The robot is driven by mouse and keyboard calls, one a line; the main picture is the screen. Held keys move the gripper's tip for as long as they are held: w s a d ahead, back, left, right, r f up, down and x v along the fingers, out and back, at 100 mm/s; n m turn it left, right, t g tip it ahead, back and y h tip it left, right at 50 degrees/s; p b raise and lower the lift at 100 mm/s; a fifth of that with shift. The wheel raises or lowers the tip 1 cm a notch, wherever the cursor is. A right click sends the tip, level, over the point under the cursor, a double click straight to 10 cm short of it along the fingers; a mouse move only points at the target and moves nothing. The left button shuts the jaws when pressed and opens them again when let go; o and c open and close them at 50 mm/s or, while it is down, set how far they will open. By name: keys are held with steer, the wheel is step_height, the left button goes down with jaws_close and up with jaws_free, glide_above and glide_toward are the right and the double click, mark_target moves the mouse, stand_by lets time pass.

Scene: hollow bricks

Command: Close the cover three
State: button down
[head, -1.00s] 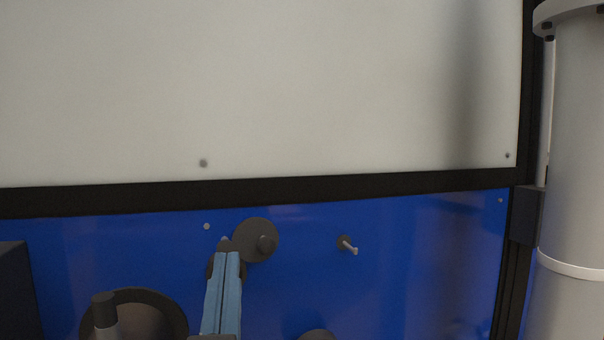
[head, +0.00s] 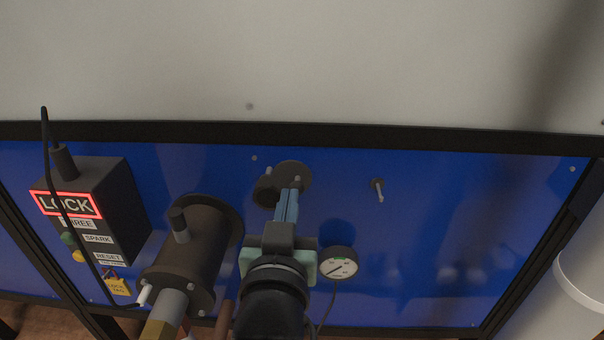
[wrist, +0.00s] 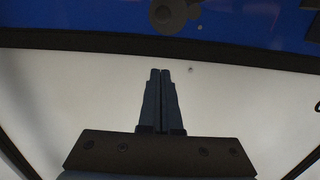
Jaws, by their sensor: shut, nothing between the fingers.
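A blue panel (head: 420,230) carries a dark round fitting (head: 294,173). A short dark round piece, possibly its cover, sits at its lower left, partly behind my fingers. I cannot tell whether it is open or closed. My gripper (head: 289,191) is shut and empty, its light blue fingers overlapping the fitting's lower part in the head view; contact is unclear. In the wrist view the shut fingertips (wrist: 160,71) point toward a dark round part (wrist: 170,14) on the blue panel, apart from it in the picture.
A large dark cylinder (head: 190,255) sticks out left of my gripper. A pressure gauge (head: 338,264) is to the right, below a small peg (head: 378,190). A black cable (head: 75,230) hangs across the lock box. The panel's right part is mostly clear.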

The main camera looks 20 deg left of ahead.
steer(key=p, duration=0.3)
glide_above(291, 185)
steer(key=d+v, duration=0.1)
steer(key=v, duration=0.3)
steer(key=shift+w+a+f+p, duration=0.1)
steer(key=shift+w+f+p, duration=0.15)
steer(key=shift+f, duration=0.55)
steer(key=shift+w+a+f+p, duration=0.1)
steer(key=shift+w+f+p, duration=0.15)
steer(key=shift+f, duration=0.5)
steer(key=shift+w+a+f+p, duration=0.15)
steer(key=shift+f+p, duration=0.1)
steer(key=shift+f, duration=0.55)
steer(key=shift+d, duration=0.1)
